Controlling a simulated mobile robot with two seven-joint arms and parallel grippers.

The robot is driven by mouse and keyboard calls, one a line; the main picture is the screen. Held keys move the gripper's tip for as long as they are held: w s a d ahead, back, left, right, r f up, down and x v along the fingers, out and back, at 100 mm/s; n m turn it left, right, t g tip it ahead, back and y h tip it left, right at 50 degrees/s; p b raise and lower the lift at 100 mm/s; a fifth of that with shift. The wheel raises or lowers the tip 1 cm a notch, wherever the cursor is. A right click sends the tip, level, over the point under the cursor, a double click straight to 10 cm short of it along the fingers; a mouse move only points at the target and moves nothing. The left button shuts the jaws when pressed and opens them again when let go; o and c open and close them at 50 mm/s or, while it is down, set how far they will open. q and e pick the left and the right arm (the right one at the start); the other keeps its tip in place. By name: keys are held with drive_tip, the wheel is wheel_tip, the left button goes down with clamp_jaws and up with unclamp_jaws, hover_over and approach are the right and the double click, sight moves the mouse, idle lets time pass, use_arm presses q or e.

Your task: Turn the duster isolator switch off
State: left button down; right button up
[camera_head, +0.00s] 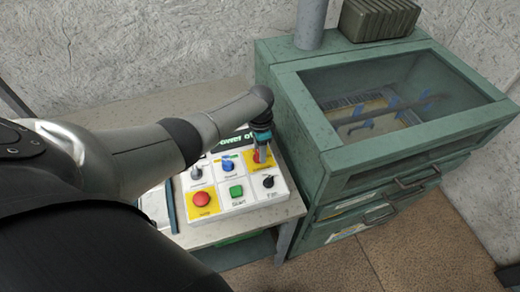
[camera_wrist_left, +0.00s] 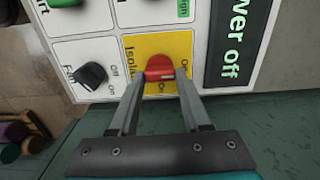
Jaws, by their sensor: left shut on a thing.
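The isolator switch is a red rotary knob (camera_wrist_left: 160,68) on a yellow square labelled "Isolator"; in the head view the knob (camera_head: 259,157) is at the panel's upper right, partly hidden by my gripper. My left gripper (camera_wrist_left: 161,76) reaches it from above, its two fingers shut on the knob's sides. It also shows in the head view (camera_head: 262,148). The knob's exact angle against its small marks is hard to read. The display (camera_wrist_left: 238,45) beside it reads "Power off". My right gripper is not in view.
The white control panel (camera_head: 237,206) also carries a red button (camera_head: 202,199), a green start button (camera_head: 236,191), a black fan knob (camera_head: 268,181) and a blue control (camera_head: 228,165). A green cabinet with a glass top (camera_head: 312,149) stands close on the right.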

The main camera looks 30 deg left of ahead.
use_arm(q)
drive_tip(key=shift+a, duration=0.1)
drive_tip(key=shift+c, duration=1.8)
unclamp_jaws()
drive_tip(key=shift+r, duration=0.5)
wheel_tip(320, 180, up, 14)
drive_tip(key=p, duration=0.2)
drive_tip(key=shift+r+p, duration=0.2)
drive_tip(key=shift+p, duration=0.1)
drive_tip(key=shift+f, duration=0.1)
